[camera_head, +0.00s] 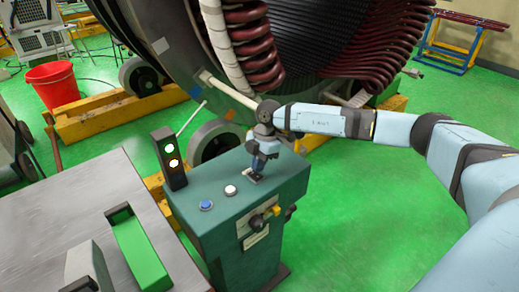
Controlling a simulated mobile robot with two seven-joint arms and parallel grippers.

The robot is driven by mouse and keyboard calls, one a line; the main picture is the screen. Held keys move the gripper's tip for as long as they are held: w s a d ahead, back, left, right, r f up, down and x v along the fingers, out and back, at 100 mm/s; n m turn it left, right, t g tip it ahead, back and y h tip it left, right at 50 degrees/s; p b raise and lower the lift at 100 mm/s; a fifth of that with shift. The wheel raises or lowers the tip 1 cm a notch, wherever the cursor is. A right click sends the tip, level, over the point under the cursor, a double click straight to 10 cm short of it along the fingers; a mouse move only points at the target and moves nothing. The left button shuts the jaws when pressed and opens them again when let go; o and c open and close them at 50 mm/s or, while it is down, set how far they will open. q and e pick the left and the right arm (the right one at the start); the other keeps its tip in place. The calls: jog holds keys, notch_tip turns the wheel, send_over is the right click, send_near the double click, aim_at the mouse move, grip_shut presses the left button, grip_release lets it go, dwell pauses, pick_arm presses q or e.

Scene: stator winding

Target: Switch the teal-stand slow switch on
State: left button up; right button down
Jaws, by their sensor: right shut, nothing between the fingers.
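The teal stand (200,236) stands in the middle, in front of the big machine. A blue button (206,205) and a white button (231,190) sit on its top. A black box with two lit lamps (170,160) stands at its back left corner. A small panel with dark knobs (257,222) is on the front face. I cannot read which control is the slow switch. My right gripper (255,178) points down at the stand's top, right of the white button, shut and empty. Its tips hide the spot below them. My left gripper is out of view.
The large stator with dark red coils (255,45) is behind the stand. A red bucket (53,84) stands at the left. Green floor is open on the right.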

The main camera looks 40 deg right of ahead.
jog(key=shift+s+f, duration=0.1)
jog(key=shift+f, duration=0.75)
jog(key=shift+s+f+t, duration=0.2)
jog(key=shift+f+t, duration=0.15)
jog(key=shift+t, duration=0.15)
jog(key=shift+w, duration=0.15)
jog(key=shift+w+r, duration=0.25)
jog(key=shift+w, duration=0.4)
